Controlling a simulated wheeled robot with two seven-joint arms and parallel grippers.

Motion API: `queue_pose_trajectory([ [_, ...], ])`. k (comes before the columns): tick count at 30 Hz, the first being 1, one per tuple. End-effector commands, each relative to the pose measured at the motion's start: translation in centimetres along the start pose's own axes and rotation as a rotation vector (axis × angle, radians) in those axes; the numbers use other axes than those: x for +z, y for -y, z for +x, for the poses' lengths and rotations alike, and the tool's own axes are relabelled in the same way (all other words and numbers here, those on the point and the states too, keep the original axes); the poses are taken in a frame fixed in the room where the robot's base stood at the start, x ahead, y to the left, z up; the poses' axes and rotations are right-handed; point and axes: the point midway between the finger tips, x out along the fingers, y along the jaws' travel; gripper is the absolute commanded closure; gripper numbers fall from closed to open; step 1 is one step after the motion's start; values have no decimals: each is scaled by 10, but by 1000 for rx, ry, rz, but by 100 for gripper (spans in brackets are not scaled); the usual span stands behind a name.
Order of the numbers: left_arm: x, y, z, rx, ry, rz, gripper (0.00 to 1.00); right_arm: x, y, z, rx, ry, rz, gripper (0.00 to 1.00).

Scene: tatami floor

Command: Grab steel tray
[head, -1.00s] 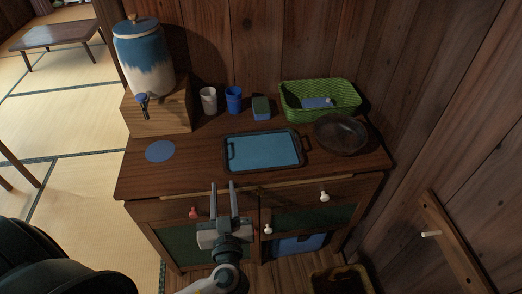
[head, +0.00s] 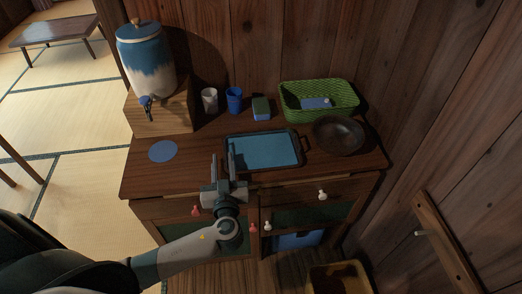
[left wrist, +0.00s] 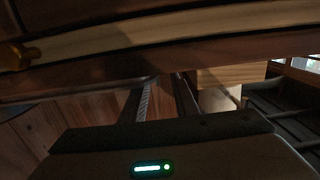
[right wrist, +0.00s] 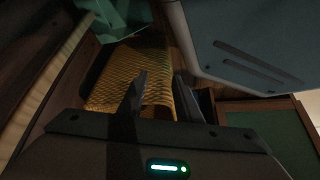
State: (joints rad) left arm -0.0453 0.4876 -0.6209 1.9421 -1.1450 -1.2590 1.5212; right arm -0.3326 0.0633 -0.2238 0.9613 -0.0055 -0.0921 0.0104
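The tray (head: 263,150) lies flat on the wooden cabinet top in the head view. It has a dark rim, a blue reflective inner face and a handle at each short end. My left gripper (head: 222,155) is open and empty, at the tray's left end near its left handle, which it partly hides. I cannot tell whether the fingers touch the tray. In the left wrist view the left fingers (left wrist: 161,98) stand apart. My right gripper (right wrist: 160,98) shows only in the right wrist view, with its fingers apart and a yellow woven surface behind them.
A dark bowl (head: 339,135) stands close right of the tray, with a green basket (head: 318,97) behind. A white cup (head: 209,100), a blue cup (head: 234,100) and a sponge (head: 261,107) stand behind it. A dispenser (head: 147,60) on a wooden stand is at the left.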

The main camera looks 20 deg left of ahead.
Motion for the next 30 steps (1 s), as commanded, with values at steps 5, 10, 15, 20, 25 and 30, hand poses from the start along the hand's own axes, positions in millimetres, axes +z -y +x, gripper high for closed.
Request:
queue_pose_trajectory([
  [5, 0, 0, 0, 0, 0, 0, 73, 0, -1, 0, 1, 0, 0, 69],
  [10, -3, -1, 5, 0, -1, 2, 73, 1, -1, -4, 1, 9, 0, 69],
  [15, -7, -2, 16, 0, -3, 3, 73, 24, -4, -10, 5, 66, -1, 69],
  [20, -9, -5, 28, 0, -2, 2, 73, 59, -11, -19, 13, 152, -2, 69],
  [25, -9, -5, 45, -1, -2, 3, 73, 80, -15, -26, 17, 206, -1, 69],
  [30, -6, -5, 51, 0, 0, 1, 73, 91, -16, -30, 19, 231, -1, 69],
])
